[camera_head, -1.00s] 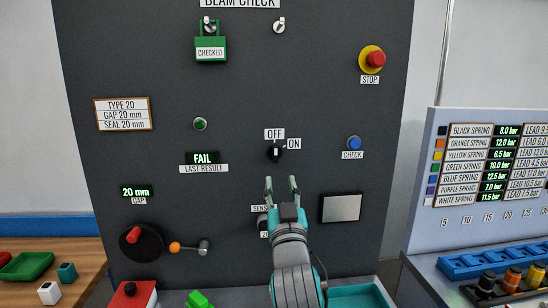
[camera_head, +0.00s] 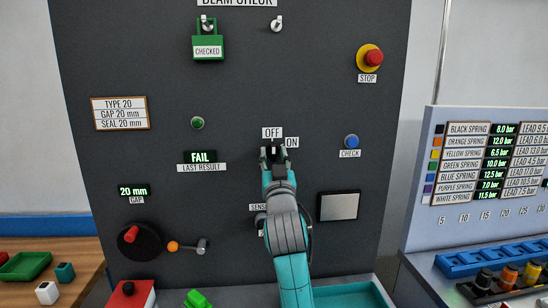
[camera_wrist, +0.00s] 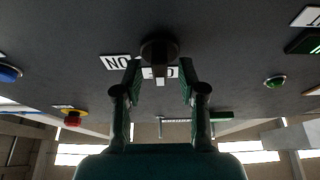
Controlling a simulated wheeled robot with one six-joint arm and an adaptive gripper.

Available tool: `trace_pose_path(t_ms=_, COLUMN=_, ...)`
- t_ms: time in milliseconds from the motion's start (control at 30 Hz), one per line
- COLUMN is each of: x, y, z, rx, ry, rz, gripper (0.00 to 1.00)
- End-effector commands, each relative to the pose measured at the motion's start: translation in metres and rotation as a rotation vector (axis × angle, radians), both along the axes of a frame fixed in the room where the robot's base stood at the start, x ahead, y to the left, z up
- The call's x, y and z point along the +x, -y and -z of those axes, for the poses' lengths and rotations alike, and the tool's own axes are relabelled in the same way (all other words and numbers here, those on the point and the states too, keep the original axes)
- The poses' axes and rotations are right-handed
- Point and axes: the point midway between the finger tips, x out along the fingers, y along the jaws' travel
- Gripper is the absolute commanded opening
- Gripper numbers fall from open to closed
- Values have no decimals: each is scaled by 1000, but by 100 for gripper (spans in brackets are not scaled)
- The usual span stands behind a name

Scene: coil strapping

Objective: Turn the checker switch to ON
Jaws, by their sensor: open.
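The checker switch (camera_head: 273,150) is a black rotary knob on the dark panel, with an OFF label (camera_head: 272,132) above it and an ON label (camera_head: 292,142) to its upper right. Its white mark points up toward OFF. My gripper (camera_head: 273,153) is at the knob, fingers on either side of it in the head view. In the wrist view the knob (camera_wrist: 159,50) is ahead between the open fingers of my gripper (camera_wrist: 158,75). I cannot tell whether they touch it. My gripper partly hides the knob's lower part in the head view.
A blue CHECK button (camera_head: 351,142) is to the right, and a red STOP button (camera_head: 373,58) is higher up. The LAST RESULT display (camera_head: 202,157) reads FAIL. A grey square plate (camera_head: 339,206) is to the lower right. The panel around the knob is clear.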

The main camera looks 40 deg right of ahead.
Motion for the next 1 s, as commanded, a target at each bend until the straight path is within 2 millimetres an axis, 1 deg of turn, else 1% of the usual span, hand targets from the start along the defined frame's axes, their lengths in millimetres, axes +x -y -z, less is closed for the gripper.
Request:
trace_pose_path(t_ms=67, x=0, y=0, z=0, rx=0, ry=0, rz=0, gripper=41)
trace_pose_path(t_ms=100, x=0, y=0, z=0, rx=0, ry=0, rz=0, gripper=31)
trace_pose_path(t_ms=167, x=0, y=0, z=0, rx=0, ry=0, rz=0, gripper=16)
trace_pose_path(t_ms=200, x=0, y=0, z=0, rx=0, ry=0, rz=0, gripper=6)
trace_pose_path(t_ms=233, x=0, y=0, z=0, rx=0, ry=0, rz=0, gripper=0)
trace_pose_path(t_ms=667, x=0, y=-1, z=0, rx=34, ry=23, rz=0, gripper=0)
trace_pose_path(t_ms=867, x=0, y=-2, z=0, rx=125, ry=86, rz=0, gripper=0)
trace_pose_path(t_ms=1000, x=0, y=-2, z=-1, rx=222, ry=151, rz=-1, gripper=0)
